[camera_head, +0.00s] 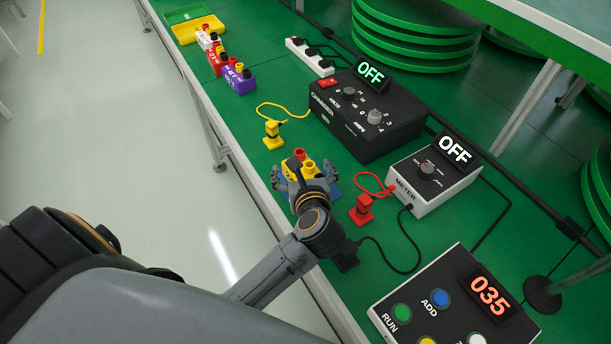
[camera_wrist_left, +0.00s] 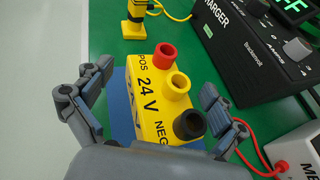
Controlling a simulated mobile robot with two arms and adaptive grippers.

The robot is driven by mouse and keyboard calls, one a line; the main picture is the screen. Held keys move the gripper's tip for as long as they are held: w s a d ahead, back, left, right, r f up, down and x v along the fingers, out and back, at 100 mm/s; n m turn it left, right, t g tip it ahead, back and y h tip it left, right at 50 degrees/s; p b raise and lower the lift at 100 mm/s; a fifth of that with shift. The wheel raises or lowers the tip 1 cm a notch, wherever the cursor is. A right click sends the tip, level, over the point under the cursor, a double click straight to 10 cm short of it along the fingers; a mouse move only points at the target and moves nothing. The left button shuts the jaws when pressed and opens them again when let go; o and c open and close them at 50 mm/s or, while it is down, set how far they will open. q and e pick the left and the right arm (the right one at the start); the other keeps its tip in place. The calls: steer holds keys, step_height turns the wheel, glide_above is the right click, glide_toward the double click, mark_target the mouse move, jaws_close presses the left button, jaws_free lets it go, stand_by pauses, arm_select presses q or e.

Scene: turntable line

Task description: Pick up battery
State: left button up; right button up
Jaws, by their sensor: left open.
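A yellow 24 V battery (camera_head: 297,167) with red, yellow and black terminals sits on a blue pad (camera_wrist_left: 121,122) on the green table. It fills the middle of the left wrist view (camera_wrist_left: 150,95), with "POS", "24 V" and "NEG" on its face. My left gripper (camera_head: 304,177) is open above the battery, with one finger on either side of it. In the left wrist view, gaps show between the fingertips (camera_wrist_left: 157,92) and the battery's upper part. The wrist hides part of the battery and pad in the head view. My right gripper is not in view.
A black charger (camera_head: 368,118) and a white meter (camera_head: 432,178), both reading OFF, stand to the right. Yellow (camera_head: 272,135) and red (camera_head: 361,210) plugs lie nearby with cables. A control box (camera_head: 440,305) reads 035. Purple (camera_head: 238,79), red and white batteries stand farther back.

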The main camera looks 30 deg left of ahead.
arm_select(q)
steer(key=c, duration=2)
steer(key=shift+r, duration=0.2)
